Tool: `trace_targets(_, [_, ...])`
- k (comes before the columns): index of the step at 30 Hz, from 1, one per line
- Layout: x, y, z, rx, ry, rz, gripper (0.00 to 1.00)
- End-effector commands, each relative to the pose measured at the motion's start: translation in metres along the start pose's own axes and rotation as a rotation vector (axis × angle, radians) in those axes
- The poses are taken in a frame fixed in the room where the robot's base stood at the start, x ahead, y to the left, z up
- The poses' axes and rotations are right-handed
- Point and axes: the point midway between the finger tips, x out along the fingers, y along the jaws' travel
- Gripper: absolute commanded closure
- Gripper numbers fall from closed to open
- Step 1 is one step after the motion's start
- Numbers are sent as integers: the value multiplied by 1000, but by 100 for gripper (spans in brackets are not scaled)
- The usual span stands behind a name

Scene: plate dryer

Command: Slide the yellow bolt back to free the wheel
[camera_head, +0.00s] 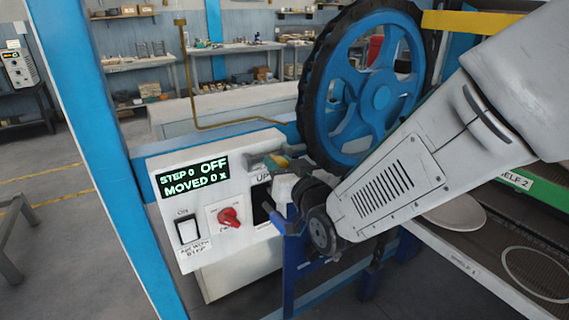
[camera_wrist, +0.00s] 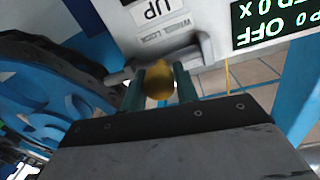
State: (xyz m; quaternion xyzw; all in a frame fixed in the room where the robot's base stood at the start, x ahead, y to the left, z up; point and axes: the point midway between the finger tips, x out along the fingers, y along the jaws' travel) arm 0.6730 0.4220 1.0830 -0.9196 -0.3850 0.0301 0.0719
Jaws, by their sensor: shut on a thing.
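The yellow bolt knob (camera_wrist: 159,82) sits between the two green fingers of my gripper (camera_wrist: 160,74) in the wrist view, with a finger against each side. My gripper is shut on it. A grey bar (camera_wrist: 118,78) runs from beside the knob toward the wheel, under the "WHEEL LOCK" label (camera_wrist: 165,24). The blue spoked wheel with a black toothed rim (camera_head: 381,97) stands upright behind my arm in the head view. It also shows at the left of the wrist view (camera_wrist: 62,102). My gripper (camera_head: 281,164) hides most of the bolt in the head view.
The white control box carries a display (camera_head: 191,177) reading "STEP 0 OFF, MOVED 0 x", a rocker switch (camera_head: 187,230) and a red knob (camera_head: 229,217). A blue post (camera_head: 105,130) stands left of it. Shelves with a round plate (camera_head: 455,216) lie at the right.

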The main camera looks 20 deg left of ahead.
Motion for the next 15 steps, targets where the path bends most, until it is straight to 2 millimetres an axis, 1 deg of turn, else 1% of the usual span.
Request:
trace_targets(1, [0, -12, 2, 0, 0, -6, 100])
trace_targets(3, [-1, -23, 3, 0, 0, -6, 100])
trace_targets(6, [-2, -33, 5, 1, 1, -4, 100])
trace_targets(15, [-3, -38, 6, 0, -1, -7, 100])
